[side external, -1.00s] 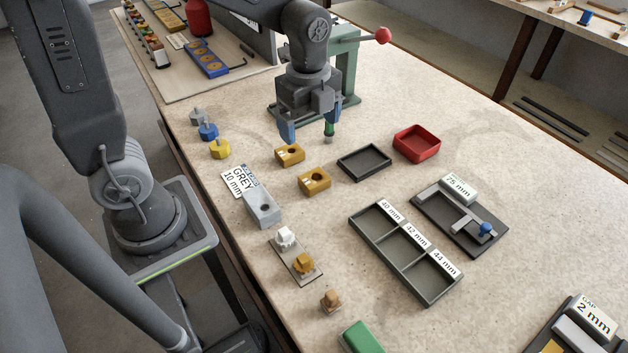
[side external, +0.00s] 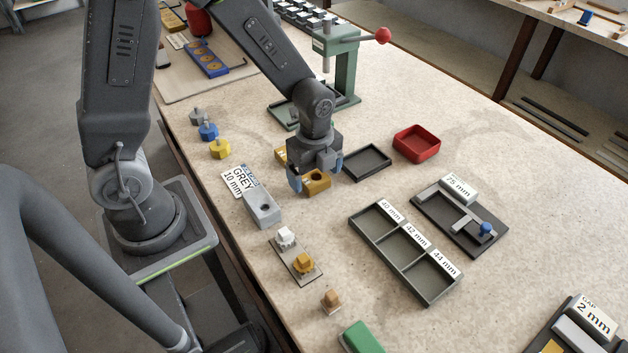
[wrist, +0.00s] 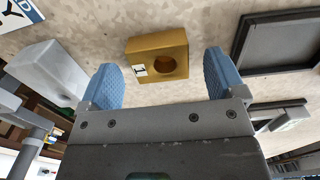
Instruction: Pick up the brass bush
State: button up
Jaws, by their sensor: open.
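A brass-coloured block with a round hole (side external: 317,182) lies on the table under my gripper (side external: 318,174). In the wrist view the same block (wrist: 150,46) shows a small white label, just beyond and between the blue fingertips (wrist: 161,76). My gripper is open and empty, its fingers apart from the block. A brass-coloured knobbed piece (side external: 304,263) stands on a small plate, and a small tan-brown piece (side external: 331,299) sits nearer. I cannot tell which piece is the bush.
A black tray (side external: 367,174) and red tray (side external: 416,155) lie right. A green press (side external: 345,65) stands behind.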

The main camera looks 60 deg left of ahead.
jog(key=shift+f, duration=0.7)
jog(key=shift+c, duration=0.4)
jog(key=c, duration=1)
jog(key=shift+r, duration=0.1)
